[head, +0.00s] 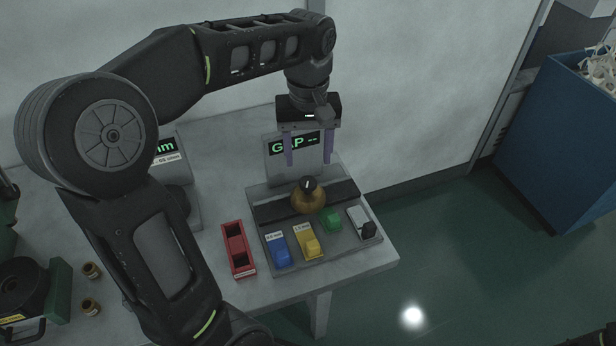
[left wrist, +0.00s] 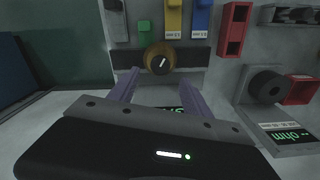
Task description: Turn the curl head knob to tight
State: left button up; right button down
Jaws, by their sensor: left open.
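The curl head knob (head: 308,196) is a round brass dial with a black top and a white pointer line, on a grey panel (head: 262,213) on the bench. In the left wrist view the knob (left wrist: 160,62) sits just beyond the fingertips, its white line tilted. My left gripper (head: 308,163) is open, with two purple fingers pointing down, behind and above the knob in the head view. In the left wrist view its fingers (left wrist: 158,82) are spread either side of the knob, apart from it. No tight mark is readable.
Blue (head: 281,252), yellow (head: 309,243) and green (head: 331,220) blocks and a grey switch (head: 361,223) stand in front of the knob. A display (head: 294,144) reading "GAP --" is behind. A red tray (head: 238,250) lies left. A blue bin (head: 555,140) stands right.

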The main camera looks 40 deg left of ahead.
aim_at(308, 182)
pick_arm(q)
notch_tip(308, 182, down, 8)
jog(key=shift+r, duration=0.15)
dwell(0.3)
grip_shut()
dwell(0.5)
